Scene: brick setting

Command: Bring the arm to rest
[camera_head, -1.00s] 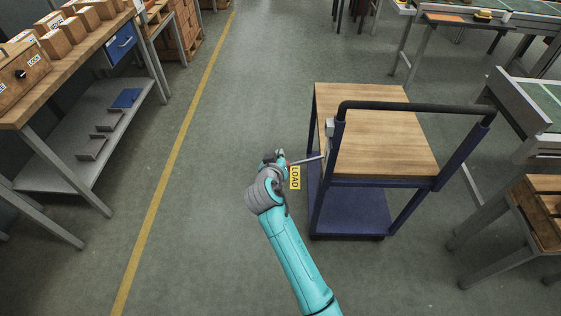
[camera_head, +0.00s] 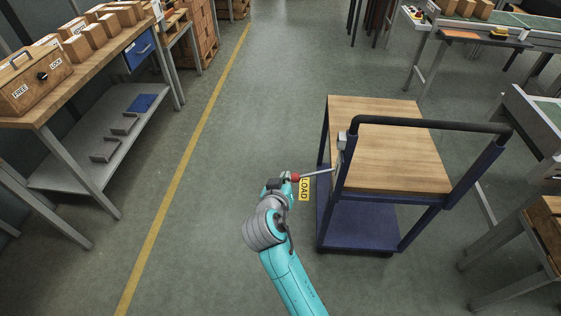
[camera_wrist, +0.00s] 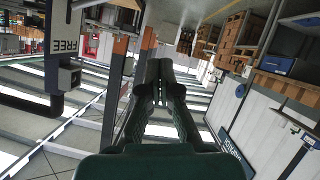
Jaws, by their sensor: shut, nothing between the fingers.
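My arm reaches up from the bottom of the head view, and its wrist end is left of the cart (camera_head: 385,150). My gripper shows in the wrist view (camera_wrist: 160,98), its dark fingers together with nothing between them. In the head view its fingers are hard to make out. A lever (camera_head: 317,173) with a red knob (camera_head: 295,177) sticks out left from the cart's near-left post, and a yellow LOAD label (camera_head: 304,189) is below it. The knob appears just beside my wrist end; I cannot tell whether they touch.
A workbench (camera_head: 70,95) with boxes and a lower shelf stands at the left, and a yellow floor line (camera_head: 183,185) runs alongside. A wooden-topped stool or table (camera_head: 547,225) stands at the lower right. The floor between the line and the cart is clear.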

